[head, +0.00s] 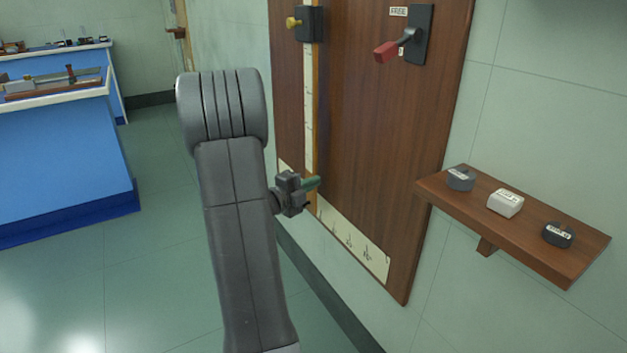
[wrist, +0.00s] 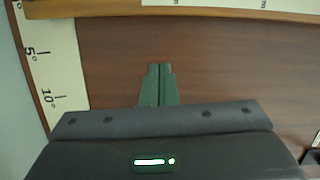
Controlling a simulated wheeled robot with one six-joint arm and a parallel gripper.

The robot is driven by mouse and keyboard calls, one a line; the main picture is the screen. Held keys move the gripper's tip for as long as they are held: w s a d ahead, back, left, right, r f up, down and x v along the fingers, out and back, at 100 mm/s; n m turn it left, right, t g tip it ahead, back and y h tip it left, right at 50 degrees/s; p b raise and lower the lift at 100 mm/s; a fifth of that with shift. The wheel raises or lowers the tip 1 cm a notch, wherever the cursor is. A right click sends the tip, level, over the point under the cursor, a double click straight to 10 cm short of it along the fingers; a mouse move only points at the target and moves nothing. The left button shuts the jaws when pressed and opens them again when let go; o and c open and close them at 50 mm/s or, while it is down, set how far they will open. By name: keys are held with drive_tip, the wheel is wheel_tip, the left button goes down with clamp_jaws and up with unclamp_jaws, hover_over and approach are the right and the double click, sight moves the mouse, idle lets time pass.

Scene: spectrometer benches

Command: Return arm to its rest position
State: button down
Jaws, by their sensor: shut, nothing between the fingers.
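My gripper (wrist: 157,84) shows in the wrist view as two green fingers lying together, shut and empty. They point at a brown wooden board (wrist: 220,65), and the distance to it is hard to judge. In the head view my grey arm stands in front of the board (head: 375,150). The green fingertips of my gripper (head: 313,183) stick out to the right of the arm, in front of the lower board. The arm hides part of the wall and floor behind it.
The board carries a red-handled lever (head: 387,51), a yellow knob (head: 293,22) and a white scale (head: 352,243). A wall shelf (head: 520,240) at right holds three small labelled blocks. A blue bench (head: 60,160) stands at left. Green floor (head: 150,250) between is clear.

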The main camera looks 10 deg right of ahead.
drive_tip(key=p+v, duration=0.1)
drive_tip(key=v, duration=0.6)
drive_tip(key=shift+w+f, duration=0.1)
